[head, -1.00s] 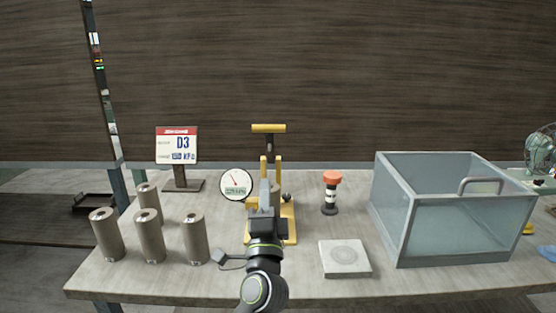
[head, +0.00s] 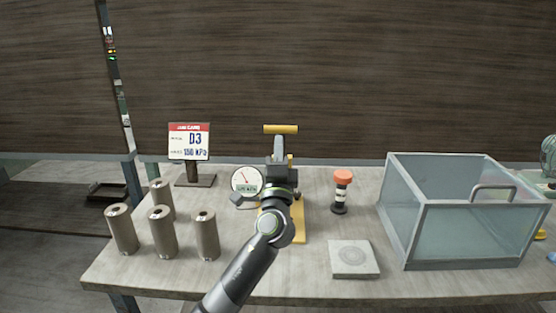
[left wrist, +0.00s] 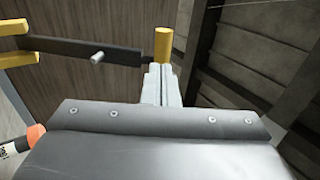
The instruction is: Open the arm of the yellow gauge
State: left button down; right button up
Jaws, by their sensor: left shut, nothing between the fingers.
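The yellow gauge stands on the table with its yellow base (head: 298,225) partly hidden behind my left arm. Its round white dial (head: 245,181) faces me on the left. Its yellow crossbar (head: 281,129) is at the top of a dark arm that stands up from the frame. In the left wrist view the dark arm (left wrist: 80,50) runs from a yellow fork to the crossbar (left wrist: 163,45). My left gripper (head: 279,160) is shut and empty; its fingertips (left wrist: 160,72) are close to the crossbar. I cannot tell whether they touch. My right gripper is out of view.
Several grey-brown cylinders (head: 162,232) stand at the left, before a D3 sign (head: 189,141). An orange-capped post (head: 341,190), a pale square plate (head: 353,259) and a clear open bin (head: 455,235) are at the right. The front table strip is fairly clear.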

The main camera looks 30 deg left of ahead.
pick_arm(q)
jog(key=shift+w+a+r, duration=0.25)
jog(key=shift+w+r, duration=0.05)
jog(key=shift+w, duration=0.1)
jog(key=shift+r+p, duration=0.15)
jog(key=shift+p, duration=0.15)
jog(key=w+r+g+p, duration=0.1)
jog(key=p, duration=0.3)
jog(key=w+a+r+h+p, duration=0.1)
jog(key=r+p, duration=0.1)
jog(key=p, duration=0.3)
jog(key=w+a+r+g+p, duration=0.1)
jog(key=w+r+p, duration=0.1)
jog(key=p, duration=0.2)
jog(key=shift+a+r+g+h, duration=0.15)
jog(key=shift+a+g+h, duration=0.05)
jog(key=shift+g+h, duration=0.1)
jog(key=shift+w+a+r+g+p, duration=0.15)
jog(key=shift+w+a+r+p, duration=0.1)
jog(key=shift+w+a+p, duration=0.2)
jog(key=shift+w+a+r+g+p, duration=0.15)
jog(key=shift+w+a+r+p, duration=0.15)
jog(key=shift+w, duration=0.5)
